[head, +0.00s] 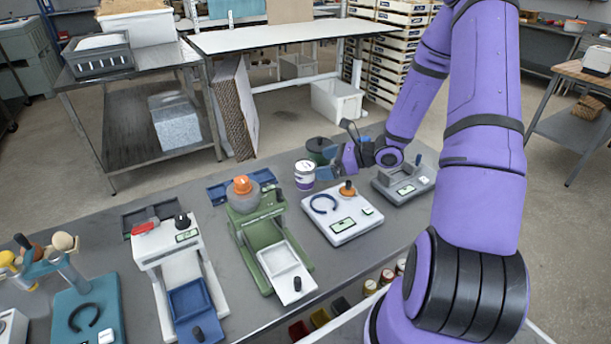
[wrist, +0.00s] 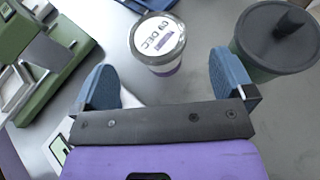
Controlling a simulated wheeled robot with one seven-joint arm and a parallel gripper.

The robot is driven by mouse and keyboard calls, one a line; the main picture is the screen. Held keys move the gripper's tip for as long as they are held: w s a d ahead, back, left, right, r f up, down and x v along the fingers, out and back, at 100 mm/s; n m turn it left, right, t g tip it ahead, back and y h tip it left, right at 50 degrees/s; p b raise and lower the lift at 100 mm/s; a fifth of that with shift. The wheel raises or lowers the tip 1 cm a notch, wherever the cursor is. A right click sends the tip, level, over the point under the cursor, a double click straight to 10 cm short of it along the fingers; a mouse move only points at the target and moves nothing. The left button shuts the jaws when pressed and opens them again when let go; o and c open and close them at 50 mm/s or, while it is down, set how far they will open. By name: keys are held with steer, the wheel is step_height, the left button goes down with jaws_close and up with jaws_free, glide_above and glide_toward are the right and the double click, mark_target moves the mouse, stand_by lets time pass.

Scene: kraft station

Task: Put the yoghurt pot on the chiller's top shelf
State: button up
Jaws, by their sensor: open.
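The yoghurt pot (head: 305,176) is a small white tub with a purple band, standing upright on the grey bench. In the wrist view the pot (wrist: 158,45) shows a clear-rimmed lid with a white label reading "09 DEC". My gripper (head: 329,172) is just right of the pot in the head view. In the wrist view its two blue fingers are spread wide, with the pot just beyond and between the fingertips (wrist: 162,66). Nothing is held. No chiller or top shelf can be made out in either view.
A dark green canister with a black lid (wrist: 275,42) stands close by my right finger. A green machine (head: 255,225), a white scale (head: 343,215) and a grey scale (head: 404,182) stand around the pot. A blue tray (head: 230,190) lies left of it.

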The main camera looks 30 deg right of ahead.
mark_target(310, 166)
steer(key=shift+x, duration=3.55)
steer(key=shift+s, duration=0.15)
steer(key=c, duration=1)
steer(key=shift+r, duration=0.1)
step_height(310, 166, up, 10)
steer(key=shift+f, duration=0.15)
